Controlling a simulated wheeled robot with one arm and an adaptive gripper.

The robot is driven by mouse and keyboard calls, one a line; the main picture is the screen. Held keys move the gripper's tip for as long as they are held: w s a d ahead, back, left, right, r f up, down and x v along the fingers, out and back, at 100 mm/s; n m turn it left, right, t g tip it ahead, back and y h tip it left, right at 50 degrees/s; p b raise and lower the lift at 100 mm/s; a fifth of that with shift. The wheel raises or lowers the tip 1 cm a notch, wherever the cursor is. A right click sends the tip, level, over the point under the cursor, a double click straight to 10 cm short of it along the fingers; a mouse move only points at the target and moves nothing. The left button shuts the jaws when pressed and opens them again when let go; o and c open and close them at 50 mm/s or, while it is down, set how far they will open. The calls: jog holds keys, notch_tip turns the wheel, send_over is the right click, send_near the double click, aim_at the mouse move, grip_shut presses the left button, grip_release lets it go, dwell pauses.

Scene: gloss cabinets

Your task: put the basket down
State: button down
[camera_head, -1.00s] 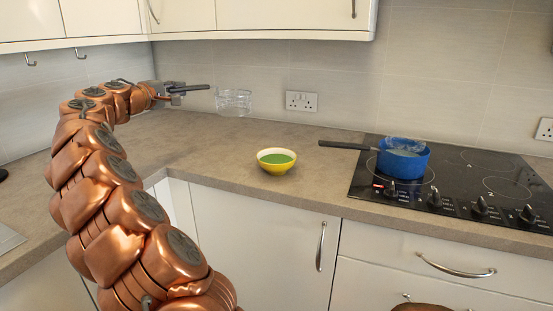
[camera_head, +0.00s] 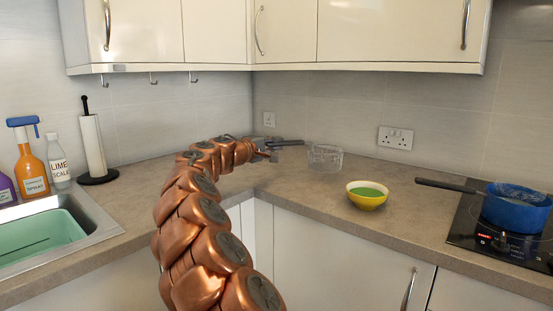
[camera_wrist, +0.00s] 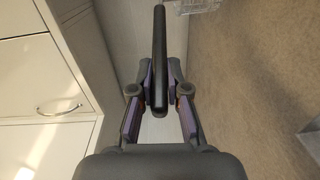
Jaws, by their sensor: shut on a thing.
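The basket (camera_head: 325,157) is small and clear, with a long dark handle (camera_head: 288,142), at the back of the counter near the corner. My gripper (camera_head: 268,148) is shut on the handle, left of the basket. In the wrist view, the dark handle (camera_wrist: 158,50) stands between my gripper's fingers (camera_wrist: 158,92), and part of the basket (camera_wrist: 195,5) shows at the top edge. The basket's underside is low over the counter; I cannot tell whether it touches.
A yellow bowl (camera_head: 367,195), green inside, stands right of the basket on the counter (camera_head: 300,190). A blue pot (camera_head: 515,208) sits on the black hob (camera_head: 470,228). A sink (camera_head: 60,235), spray bottle (camera_head: 31,160) and paper-roll stand (camera_head: 93,150) are left. The counter around the basket looks clear.

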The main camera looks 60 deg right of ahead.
jog(key=shift+f+b, duration=0.3)
jog(key=shift+f, duration=1.6)
jog(key=shift+f, duration=0.2)
jog(key=c, duration=1.2)
grip_release()
jog(key=shift+o, duration=0.2)
jog(key=shift+r, duration=0.15)
jog(key=v, duration=1.2)
jog(key=shift+p, duration=0.3)
